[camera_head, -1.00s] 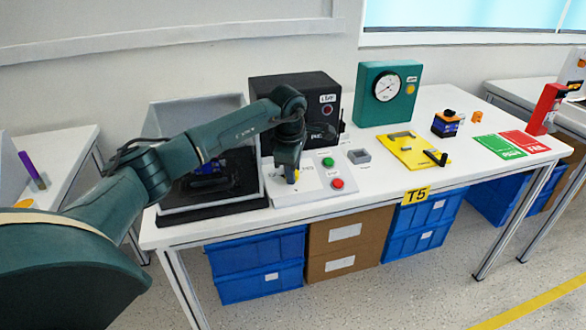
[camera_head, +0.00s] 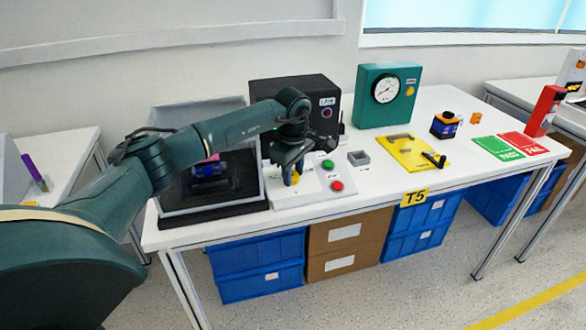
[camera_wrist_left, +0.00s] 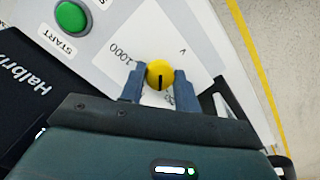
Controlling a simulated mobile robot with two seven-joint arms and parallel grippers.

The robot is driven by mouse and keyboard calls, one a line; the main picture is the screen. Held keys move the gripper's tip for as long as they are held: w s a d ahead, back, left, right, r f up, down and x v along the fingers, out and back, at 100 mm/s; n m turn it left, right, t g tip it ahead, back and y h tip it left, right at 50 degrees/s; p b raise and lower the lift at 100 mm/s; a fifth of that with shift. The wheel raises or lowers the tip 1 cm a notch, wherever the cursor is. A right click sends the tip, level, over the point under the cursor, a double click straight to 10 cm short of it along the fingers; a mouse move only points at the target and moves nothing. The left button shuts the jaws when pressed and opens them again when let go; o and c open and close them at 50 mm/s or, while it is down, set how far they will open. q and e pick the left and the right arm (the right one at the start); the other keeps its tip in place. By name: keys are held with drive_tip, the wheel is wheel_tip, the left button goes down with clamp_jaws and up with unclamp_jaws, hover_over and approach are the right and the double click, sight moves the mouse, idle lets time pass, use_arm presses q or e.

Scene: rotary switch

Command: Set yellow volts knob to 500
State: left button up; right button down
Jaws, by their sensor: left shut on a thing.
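The yellow volts knob (camera_head: 295,178) stands on the white switch panel (camera_head: 312,190) at the middle of the bench. My left gripper (camera_head: 291,172) points down over it and is shut on it. In the left wrist view the round knob (camera_wrist_left: 159,74) sits between the two blue-grey fingertips (camera_wrist_left: 159,84), with a dark pointer line on its face. A printed "1000" and a "V" show beside it. Other scale marks are partly hidden by the fingers, so I cannot tell which value the pointer is at. My right gripper is not in view.
A green START button (camera_head: 328,163) and a red button (camera_head: 337,186) sit right of the knob. A black tray fixture (camera_head: 240,208) is at left, a black box (camera_head: 325,88) behind. A yellow plate (camera_head: 402,150) and green gauge box (camera_head: 372,112) stand to the right.

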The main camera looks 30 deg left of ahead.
use_arm(q)
drive_tip(key=m, duration=0.4)
drive_tip(key=shift+r+m+g+y+p, duration=0.1)
drive_tip(key=shift+m+g+y+p, duration=0.2)
drive_tip(key=shift+g+p, duration=0.1)
drive_tip(key=shift+d+m+y+p, duration=0.1)
drive_tip(key=shift+m+y+p, duration=0.25)
drive_tip(key=shift+m, duration=1.85)
drive_tip(key=o, duration=0.7)
wheel_tip(320, 180, up, 13)
drive_tip(key=d, duration=0.2)
drive_tip(key=shift+s+d, duration=0.2)
drive_tip(key=shift+s, duration=0.1)
